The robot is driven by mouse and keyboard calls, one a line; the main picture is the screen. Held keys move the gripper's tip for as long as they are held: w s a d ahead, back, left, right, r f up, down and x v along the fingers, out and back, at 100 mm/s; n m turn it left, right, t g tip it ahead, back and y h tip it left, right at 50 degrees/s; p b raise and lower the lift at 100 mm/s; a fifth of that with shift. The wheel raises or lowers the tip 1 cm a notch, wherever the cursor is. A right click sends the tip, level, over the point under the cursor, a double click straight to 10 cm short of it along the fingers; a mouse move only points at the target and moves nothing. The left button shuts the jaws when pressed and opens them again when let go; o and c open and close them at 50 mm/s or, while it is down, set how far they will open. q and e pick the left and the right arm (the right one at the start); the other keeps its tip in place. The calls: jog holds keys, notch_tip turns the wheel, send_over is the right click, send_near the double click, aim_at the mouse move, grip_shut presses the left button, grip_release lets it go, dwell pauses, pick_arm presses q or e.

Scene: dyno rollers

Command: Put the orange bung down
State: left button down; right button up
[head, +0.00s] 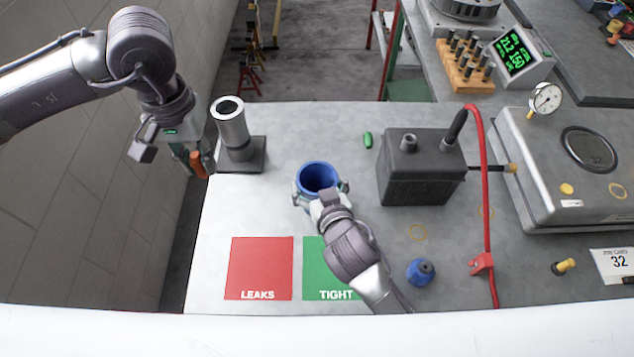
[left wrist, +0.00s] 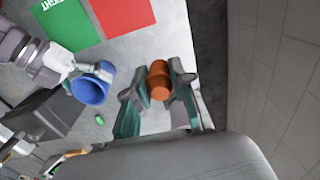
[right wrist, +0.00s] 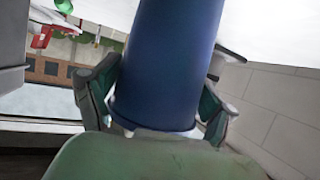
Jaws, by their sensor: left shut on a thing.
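The orange bung (head: 199,164) is held between the fingers of my left gripper (head: 196,161), which is shut on it. The left wrist view shows the bung (left wrist: 159,80) between the two fingers. In the head view it shows beside the bench's left edge, just below and left of the grey metal cylinder; its height is unclear. My right gripper (head: 322,190) has its fingers on both sides of a blue open-topped cup (head: 318,174), and appears shut on it. The right wrist view shows the cup's blue wall (right wrist: 165,65) between the fingers. Whether the cup rests on the bench cannot be told.
A metal cylinder on a dark base (head: 234,125) stands at the bench's left. A red LEAKS square (head: 260,265) and green TIGHT square (head: 315,262) lie in front. A dark grey box (head: 420,180), green capsule (head: 367,140), blue stopper (head: 420,272) and red hose (head: 483,190) are rightward.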

jog(key=c, duration=0.6)
pick_arm(q)
jog(key=w+d+f, duration=0.2)
jog(key=w+d, duration=0.3)
jog(key=d, duration=0.5)
pick_arm(e)
jog(key=shift+c, duration=0.2)
pick_arm(q)
jog(key=m, duration=0.1)
send_over(317, 179)
jog(key=s, duration=0.3)
notch_tip(317, 179, down, 2)
pick_arm(e)
jog(key=shift+d, duration=0.1)
pick_arm(q)
jog(key=shift+s+f, duration=0.15)
jog(key=shift+f, duration=4.85)
